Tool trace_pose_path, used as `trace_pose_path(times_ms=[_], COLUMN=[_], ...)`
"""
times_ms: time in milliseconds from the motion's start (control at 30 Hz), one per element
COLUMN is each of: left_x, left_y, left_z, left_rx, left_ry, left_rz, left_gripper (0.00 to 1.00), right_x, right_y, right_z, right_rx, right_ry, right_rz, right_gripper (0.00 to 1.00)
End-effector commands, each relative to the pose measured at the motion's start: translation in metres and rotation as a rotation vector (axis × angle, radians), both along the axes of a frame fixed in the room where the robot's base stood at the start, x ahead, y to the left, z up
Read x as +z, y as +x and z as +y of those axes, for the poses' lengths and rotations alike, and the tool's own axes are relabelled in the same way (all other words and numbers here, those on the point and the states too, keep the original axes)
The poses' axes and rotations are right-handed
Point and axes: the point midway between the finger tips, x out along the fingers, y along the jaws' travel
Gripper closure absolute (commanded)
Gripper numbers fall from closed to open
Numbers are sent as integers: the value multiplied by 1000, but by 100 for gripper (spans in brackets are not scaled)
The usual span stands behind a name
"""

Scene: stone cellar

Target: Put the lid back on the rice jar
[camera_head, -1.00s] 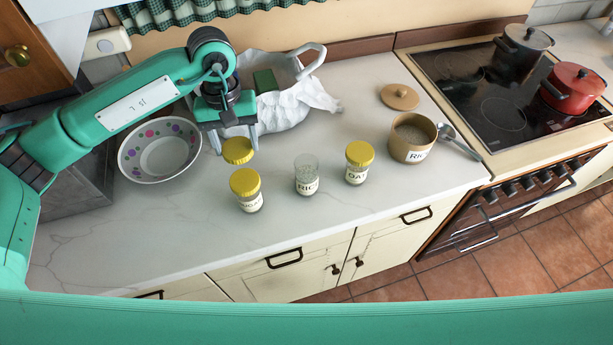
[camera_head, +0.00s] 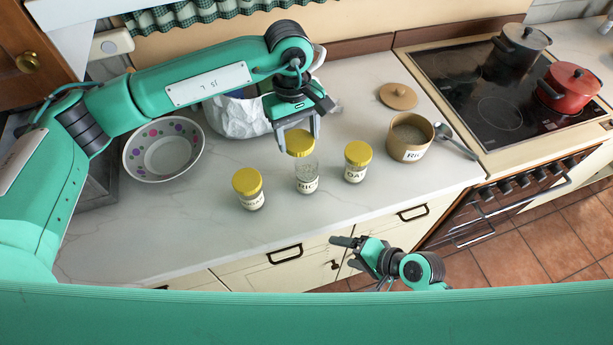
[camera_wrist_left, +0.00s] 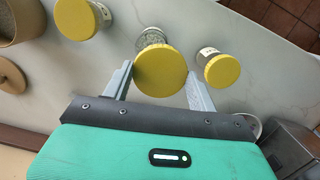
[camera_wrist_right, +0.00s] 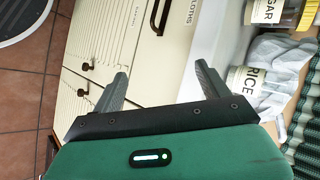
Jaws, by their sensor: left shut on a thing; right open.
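The rice jar (camera_head: 307,175) is a small clear glass jar with a RICE label, standing upright on the counter between two yellow-lidded jars. It is partly hidden by the lid in the left wrist view (camera_wrist_left: 150,38). My left gripper (camera_head: 297,137) is shut on the round yellow lid (camera_head: 301,145), holding it level above the jar's mouth. The lid also shows between the fingers in the left wrist view (camera_wrist_left: 160,72); there it looks larger than the other lids, so it is higher. My right gripper (camera_head: 362,255) is open and empty in front of the counter edge.
A yellow-lidded jar stands left (camera_head: 248,189) and another right (camera_head: 357,162) of the rice jar. A brown RICE canister (camera_head: 410,137), its wooden lid (camera_head: 398,96) and a spoon (camera_head: 456,143) lie further right. A dotted bowl (camera_head: 163,150) and white bag (camera_head: 238,118) are left.

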Motion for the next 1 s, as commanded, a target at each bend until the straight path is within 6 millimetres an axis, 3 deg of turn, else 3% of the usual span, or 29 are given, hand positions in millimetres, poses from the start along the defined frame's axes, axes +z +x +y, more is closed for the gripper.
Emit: trace_pose_path(times_ms=[267, 400, 600, 800, 1000], left_x=[2, 2, 3, 3, 3], left_y=[0, 0, -1, -1, -1], left_z=[-8, -11, -15, -17, -17], left_rx=[18, 28, 37, 42, 42], left_ry=[3, 4, 5, 6, 6], left_rz=[-1, -1, -2, -2, -2], left_gripper=[66, 66, 66, 66, 66], right_x=[43, 63, 78, 82, 82], right_y=[33, 54, 77, 88, 90], right_z=[26, 26, 16, 9, 8], right_rx=[-292, -439, -592, -663, -671], right_ry=[572, 864, 1167, 1308, 1326], right_rz=[287, 488, 737, 866, 884], right_gripper=[23, 23, 23, 23, 23])
